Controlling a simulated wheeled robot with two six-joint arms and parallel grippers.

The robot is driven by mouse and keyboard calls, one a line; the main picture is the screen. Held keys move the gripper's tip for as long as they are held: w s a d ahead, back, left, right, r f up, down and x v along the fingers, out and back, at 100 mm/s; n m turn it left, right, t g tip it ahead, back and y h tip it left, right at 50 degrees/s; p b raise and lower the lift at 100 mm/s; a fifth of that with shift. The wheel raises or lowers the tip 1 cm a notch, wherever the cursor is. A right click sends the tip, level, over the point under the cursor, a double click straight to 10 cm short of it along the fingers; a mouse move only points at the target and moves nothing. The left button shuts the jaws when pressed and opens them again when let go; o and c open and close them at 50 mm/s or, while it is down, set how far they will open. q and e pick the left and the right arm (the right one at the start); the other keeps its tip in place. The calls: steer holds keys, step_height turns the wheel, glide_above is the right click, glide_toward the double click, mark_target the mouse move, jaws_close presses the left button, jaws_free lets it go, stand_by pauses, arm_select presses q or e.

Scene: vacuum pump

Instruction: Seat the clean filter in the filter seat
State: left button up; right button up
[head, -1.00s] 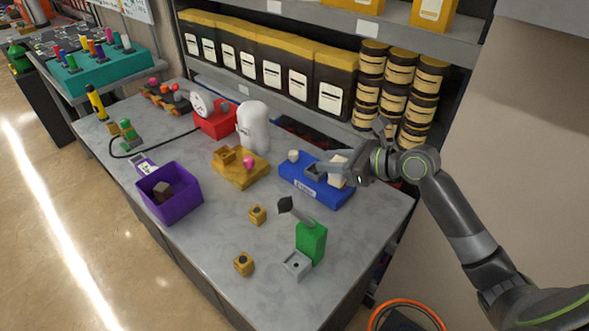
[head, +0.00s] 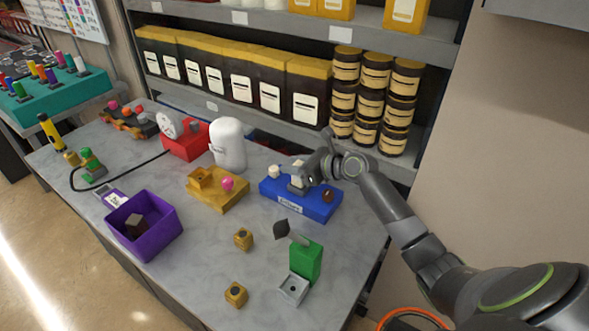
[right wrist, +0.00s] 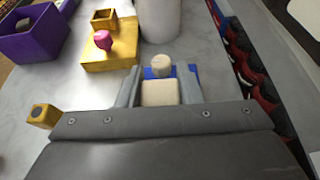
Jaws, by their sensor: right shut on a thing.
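The clean filter, a cream block (head: 298,169), is between the fingers of my right gripper (head: 301,179). It is upright over the middle of the blue base (head: 306,208). The right wrist view shows the cream block (right wrist: 159,93) between both fingers. A grey part (head: 297,188) lies just below the block, largely covered; whether they touch I cannot tell. A gold base (head: 217,190) with a square opening and a pink knob stands left of the blue base. My left gripper is out of view.
A white knob (head: 274,171) and a brown round spot (head: 327,196) flank the gripper on the blue base. A white rounded cylinder (head: 229,146) stands behind. A purple bin (head: 147,243) holds a dark block. A green block (head: 306,263) stands in front.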

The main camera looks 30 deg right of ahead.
steer(key=shift+f, duration=0.65)
steer(key=o, duration=1)
steer(key=shift+f, duration=0.1)
steer(key=v, duration=1.2)
steer(key=shift+s, duration=0.15)
